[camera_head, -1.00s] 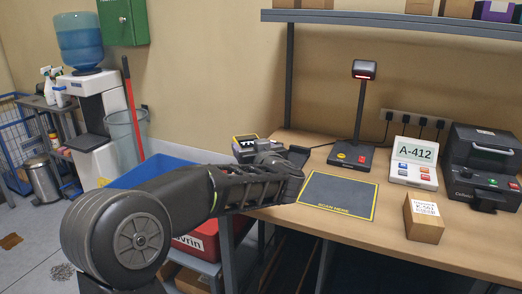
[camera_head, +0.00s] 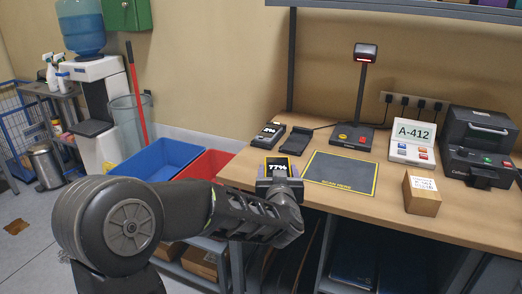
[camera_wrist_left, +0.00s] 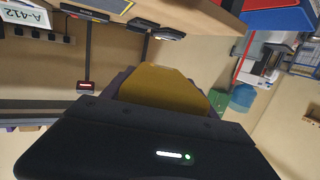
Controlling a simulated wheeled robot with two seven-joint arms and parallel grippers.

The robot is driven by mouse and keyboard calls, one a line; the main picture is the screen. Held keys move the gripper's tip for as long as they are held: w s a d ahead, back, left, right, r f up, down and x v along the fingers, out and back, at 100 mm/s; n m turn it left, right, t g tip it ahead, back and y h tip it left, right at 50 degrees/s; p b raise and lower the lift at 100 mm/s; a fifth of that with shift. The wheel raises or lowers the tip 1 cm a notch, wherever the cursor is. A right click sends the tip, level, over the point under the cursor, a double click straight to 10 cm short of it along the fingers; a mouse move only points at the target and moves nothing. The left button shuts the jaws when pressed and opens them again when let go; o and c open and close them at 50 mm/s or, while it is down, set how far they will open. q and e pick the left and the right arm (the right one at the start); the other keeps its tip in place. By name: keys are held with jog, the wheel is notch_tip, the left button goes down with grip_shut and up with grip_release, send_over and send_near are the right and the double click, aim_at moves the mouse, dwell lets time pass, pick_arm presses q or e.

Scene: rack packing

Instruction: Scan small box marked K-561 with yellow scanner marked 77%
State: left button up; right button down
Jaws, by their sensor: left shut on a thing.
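The yellow scanner (camera_head: 277,166) has a dark screen that appears to read 77%. My left gripper (camera_head: 279,180) is shut on it and holds it at the front edge of the bench, left of the scan mat. In the left wrist view the scanner's yellow body (camera_wrist_left: 165,88) sticks out beyond the gripper (camera_wrist_left: 160,105). The small brown box (camera_head: 421,194) stands on the bench to the right of the mat, apart from the gripper. It has a white label, too small to read surely here. My right gripper is not in view.
A second handheld device (camera_head: 268,135) sits at the back left beside an empty dark cradle (camera_head: 297,140). The scan mat (camera_head: 340,172) is bare. Behind it are a stand with a red-lit head (camera_head: 352,135), an A-412 display (camera_head: 413,140) and a dark printer (camera_head: 478,145).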

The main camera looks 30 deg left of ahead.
pick_arm(q)
jog(key=d+f+m+t+h, duration=0.2)
jog(key=d+f+m+h, duration=0.4)
jog(key=d+f, duration=0.8)
jog(key=d+h, duration=0.2)
jog(key=shift+s+f+t+h, duration=0.25)
jog(key=shift+s+t+h, duration=0.05)
jog(key=shift+s, duration=0.05)
